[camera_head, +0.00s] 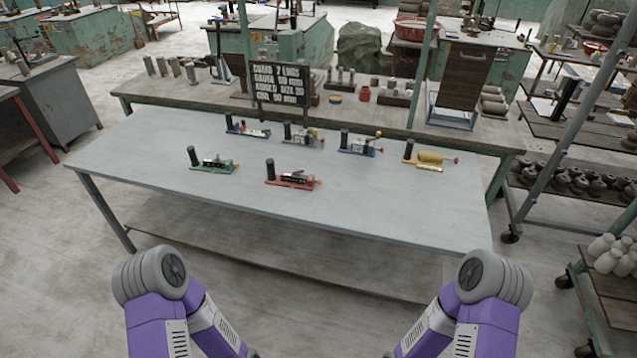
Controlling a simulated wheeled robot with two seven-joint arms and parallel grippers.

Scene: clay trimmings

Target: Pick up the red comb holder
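The red comb holder (297,184) lies near the middle of the grey table (370,215). It has a red base, a black upright cylinder at its left end and a dark part along its top. It is the nearest of the similar holders, with bare tabletop around it. Only the upper parts of my two arms show, at the bottom left and bottom right. Both grippers are below the picture edge, so I cannot see their state. Nothing of my arms touches the table items.
A green holder (218,166) lies left of the red one. Behind are blue (248,131), grey (303,136), another blue (360,148) and yellow (428,164) holders. A black sign (283,86) stands behind them. The table's front strip is clear.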

